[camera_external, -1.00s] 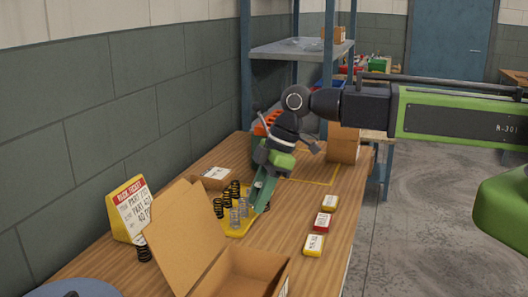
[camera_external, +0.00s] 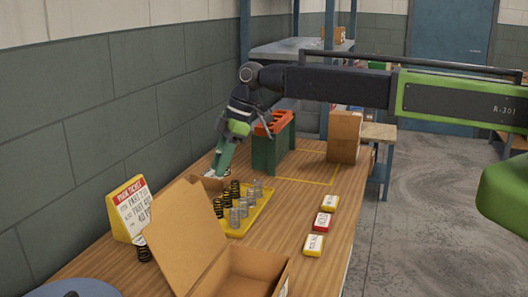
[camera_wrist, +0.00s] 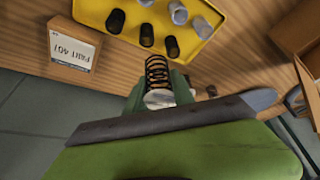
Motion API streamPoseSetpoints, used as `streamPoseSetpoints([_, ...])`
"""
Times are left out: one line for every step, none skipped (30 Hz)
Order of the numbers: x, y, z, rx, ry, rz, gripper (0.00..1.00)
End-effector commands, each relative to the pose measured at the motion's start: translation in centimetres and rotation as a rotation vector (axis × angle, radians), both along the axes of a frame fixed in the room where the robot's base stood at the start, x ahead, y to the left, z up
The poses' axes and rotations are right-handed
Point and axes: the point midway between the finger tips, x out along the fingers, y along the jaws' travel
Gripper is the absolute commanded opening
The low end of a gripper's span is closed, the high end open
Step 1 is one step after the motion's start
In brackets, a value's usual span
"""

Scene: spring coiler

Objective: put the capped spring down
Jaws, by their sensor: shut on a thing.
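My gripper (camera_external: 213,170) is at the far left of the bench, behind the yellow tray (camera_external: 260,212), with its green fingers pointing down. In the wrist view my gripper (camera_wrist: 158,92) is shut on a black coil spring with a pale cap (camera_wrist: 157,72). The spring sticks out past the fingers, toward the tray and apart from it. The tray also shows at the top of the wrist view (camera_wrist: 92,14), with several black and silver springs standing in it. In the outside view the held spring cannot be made out clearly.
A small box labelled PART 407 (camera_wrist: 73,45) lies near my gripper. A green bin with an orange top (camera_external: 272,150) and a cardboard box (camera_external: 344,137) stand farther back. An open carton (camera_external: 235,272) and a yellow ticket stand (camera_external: 128,208) are in front. A taped area (camera_external: 312,180) is partly bare.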

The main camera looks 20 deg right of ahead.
Motion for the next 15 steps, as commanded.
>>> streamPoseSetpoints([2.0, 0.7, 0.1, 0.001, 0.001, -0.008, 0.0])
streamPoseSetpoints([2.8, 0.8, 0.1, 0.001, 0.002, -0.013, 0.0])
streamPoseSetpoints([3.6, 0.8, 0.1, 0.001, 0.003, -0.019, 0.0])
streamPoseSetpoints([4.1, 0.8, 0.1, 0.002, 0.003, -0.024, 0.0])
streamPoseSetpoints([4.5, 0.6, 0.1, 0.002, 0.003, -0.028, 0.0])
streamPoseSetpoints([4.6, 0.1, 0.2, 0.001, 0.002, -0.035, 0.0])
streamPoseSetpoints([4.7, -0.1, 0.2, 0.002, 0.002, -0.037, 0.0])
streamPoseSetpoints([4.7, -0.3, 0.2, 0.002, 0.003, -0.039, 0.0])
streamPoseSetpoints([4.8, -0.3, 0.1, 0.002, 0.002, -0.039, 0.0])
streamPoseSetpoints([4.7, -0.2, 0.1, 0.002, 0.002, -0.039, 0.0])
streamPoseSetpoints([4.7, 0.0, -0.1, 0.001, 0.003, -0.038, 0.0])
streamPoseSetpoints([4.6, 0.4, -0.6, 0.001, 0.002, -0.037, 0.0])
streamPoseSetpoints([4.4, 0.9, -1.0, 0.001, 0.002, -0.036, 0.0])
streamPoseSetpoints([4.3, 1.5, -1.5, 0.001, 0.001, -0.035, 0.0])
streamPoseSetpoints([4.0, 2.5, -2.3, 0.001, 0.002, -0.036, 0.0])
